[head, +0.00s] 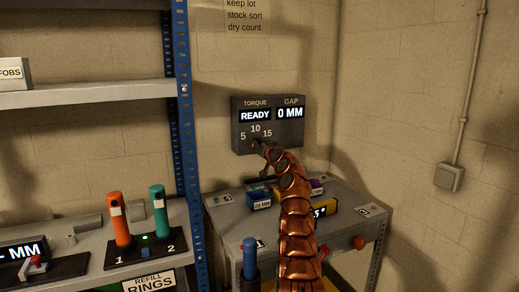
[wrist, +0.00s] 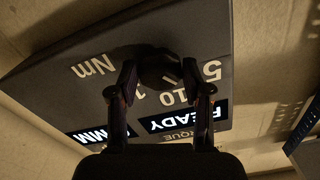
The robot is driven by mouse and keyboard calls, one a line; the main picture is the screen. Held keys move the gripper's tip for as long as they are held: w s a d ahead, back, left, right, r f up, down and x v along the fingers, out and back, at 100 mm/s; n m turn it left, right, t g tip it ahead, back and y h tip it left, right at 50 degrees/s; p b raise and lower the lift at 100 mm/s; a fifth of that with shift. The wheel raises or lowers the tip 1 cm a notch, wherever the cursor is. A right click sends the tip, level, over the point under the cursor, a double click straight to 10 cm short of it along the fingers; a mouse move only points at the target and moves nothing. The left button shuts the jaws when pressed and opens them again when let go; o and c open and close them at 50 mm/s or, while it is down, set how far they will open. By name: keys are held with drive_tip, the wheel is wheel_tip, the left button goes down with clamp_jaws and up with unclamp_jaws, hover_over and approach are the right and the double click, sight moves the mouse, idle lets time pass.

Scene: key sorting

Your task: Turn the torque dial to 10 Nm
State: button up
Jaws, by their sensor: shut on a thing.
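The torque dial (wrist: 160,65) is a dark round knob on the dark grey wall panel (head: 240,143), which the wrist view shows upside down. Numbers 5, 10 and 15 are printed around it, with part of the 15 hidden by a finger. My gripper (wrist: 164,84) has its two fingers on either side of the dial, shut on it. A small pale mark shows on the dial near the 10, but I cannot tell exactly where it points. In the head view, my gripper (head: 261,147) and arm hide most of the dial. The panel reads READY and 0 MM.
A grey bench (head: 228,228) with small coloured blocks and a yellow device (head: 326,211) stands below the panel. A blue-posted shelf (head: 184,120) is at the left, with an orange (head: 117,220) and a teal handle (head: 159,212). The right wall is mostly bare.

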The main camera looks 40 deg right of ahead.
drive_tip(key=shift+m+b, duration=0.5)
drive_tip(key=shift+m, duration=3.2)
drive_tip(key=o, duration=1.2)
drive_tip(key=shift+c, duration=0.2)
drive_tip(key=shift+s+a+r, duration=0.15)
drive_tip(key=shift+s+a, duration=0.05)
drive_tip(key=shift+s, duration=0.15)
